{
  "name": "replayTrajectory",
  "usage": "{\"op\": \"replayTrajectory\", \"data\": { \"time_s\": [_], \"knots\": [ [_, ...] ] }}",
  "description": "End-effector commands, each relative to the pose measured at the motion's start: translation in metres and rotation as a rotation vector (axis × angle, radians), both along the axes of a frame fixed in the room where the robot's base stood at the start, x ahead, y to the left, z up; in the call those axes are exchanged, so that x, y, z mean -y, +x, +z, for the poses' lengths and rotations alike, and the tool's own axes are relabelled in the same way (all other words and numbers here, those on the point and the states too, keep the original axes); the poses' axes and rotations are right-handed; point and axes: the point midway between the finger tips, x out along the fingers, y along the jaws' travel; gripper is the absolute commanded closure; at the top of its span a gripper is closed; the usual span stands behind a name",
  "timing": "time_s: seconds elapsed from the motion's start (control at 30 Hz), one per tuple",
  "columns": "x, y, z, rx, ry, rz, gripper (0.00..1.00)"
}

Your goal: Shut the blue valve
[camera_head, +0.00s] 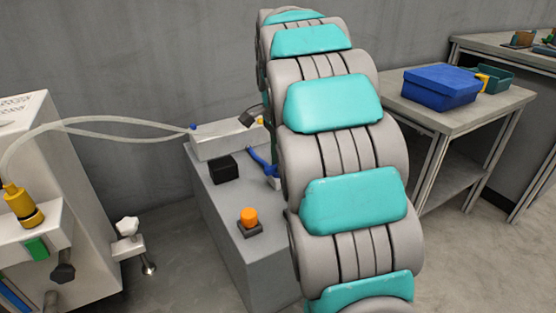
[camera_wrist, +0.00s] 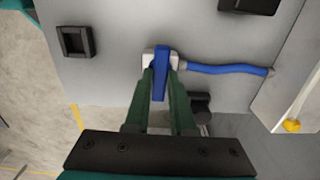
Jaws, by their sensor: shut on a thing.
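The blue valve's handle (camera_wrist: 160,68) is a flat blue lever on a small white body at the upper middle of the wrist view. A blue hose (camera_wrist: 228,70) runs right from it. My gripper (camera_wrist: 160,86) has its two green fingers closed on either side of the handle. The handle's end toward my palm lies between the fingers. In the head view, the blue hose (camera_head: 260,160) shows beside my arm on the grey cabinet. My arm hides the gripper and most of the valve there.
The grey cabinet (camera_head: 255,262) also bears an orange button (camera_head: 249,216), a black box (camera_head: 223,169) and a long pale box (camera_head: 222,141). A machine with a yellow fitting (camera_head: 20,203) stands left. A table with a blue box (camera_head: 440,86) stands right.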

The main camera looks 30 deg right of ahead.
Motion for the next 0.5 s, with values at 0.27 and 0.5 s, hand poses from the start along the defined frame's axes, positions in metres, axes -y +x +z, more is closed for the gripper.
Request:
{"op": "replayTrajectory", "data": {
  "time_s": [0.27, 0.5],
  "knots": [
    [0.0003, 0.0003, 0.0006, 0.002, -0.001, 0.000, 0.48],
    [0.0002, 0.0002, 0.0006, 0.001, 0.000, 0.000, 0.47]
  ]
}}
